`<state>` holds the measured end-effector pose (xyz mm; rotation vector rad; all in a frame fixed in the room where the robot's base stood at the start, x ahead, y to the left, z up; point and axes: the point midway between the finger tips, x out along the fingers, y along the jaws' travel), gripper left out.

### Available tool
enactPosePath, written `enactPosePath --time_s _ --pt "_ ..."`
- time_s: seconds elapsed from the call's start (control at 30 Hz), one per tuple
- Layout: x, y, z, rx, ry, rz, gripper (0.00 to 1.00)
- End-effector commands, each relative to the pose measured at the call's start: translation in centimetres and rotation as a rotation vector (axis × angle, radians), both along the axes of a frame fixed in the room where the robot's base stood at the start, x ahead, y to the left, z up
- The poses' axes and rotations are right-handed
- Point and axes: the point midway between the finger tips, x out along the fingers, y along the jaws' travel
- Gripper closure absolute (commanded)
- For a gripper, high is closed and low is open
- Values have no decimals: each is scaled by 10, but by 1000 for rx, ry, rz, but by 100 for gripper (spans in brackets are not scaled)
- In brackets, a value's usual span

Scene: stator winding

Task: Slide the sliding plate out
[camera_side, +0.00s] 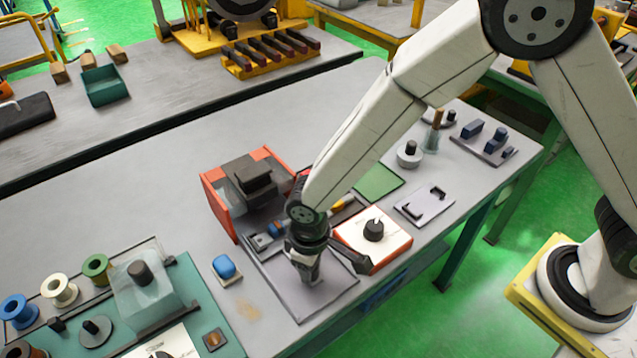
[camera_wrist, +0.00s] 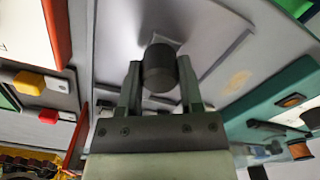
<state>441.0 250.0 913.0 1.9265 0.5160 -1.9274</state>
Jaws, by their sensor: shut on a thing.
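The sliding plate (camera_side: 330,295) is a flat light grey plate at the front of the red-sided machine (camera_side: 222,208). It lies low at the table's front part in the side view, and its pale surface (camera_wrist: 205,50) fills the upper middle of the wrist view. My gripper (camera_side: 308,280) points down over the plate. In the wrist view my gripper (camera_wrist: 160,85) has its two fingers on either side of a dark round knob (camera_wrist: 159,66), shut on it. The knob is hidden by my gripper in the side view.
An orange-sided box with a black dial (camera_side: 373,230) stands close to the right of my gripper. A blue button (camera_side: 225,267) is to the left. A green mat with a winding fixture (camera_side: 145,290) and spools is further left. A bare table strip lies behind the machine.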

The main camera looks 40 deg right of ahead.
Motion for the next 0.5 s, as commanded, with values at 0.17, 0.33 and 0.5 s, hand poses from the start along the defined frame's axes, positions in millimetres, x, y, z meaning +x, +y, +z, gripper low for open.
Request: enactPosePath --time_s 0.17,0.33,0.5 --pt "-6 1 1 1 -2 0 86" --pt "-12 1 1 1 -3 1 86" --pt "-18 1 1 1 -2 2 86"
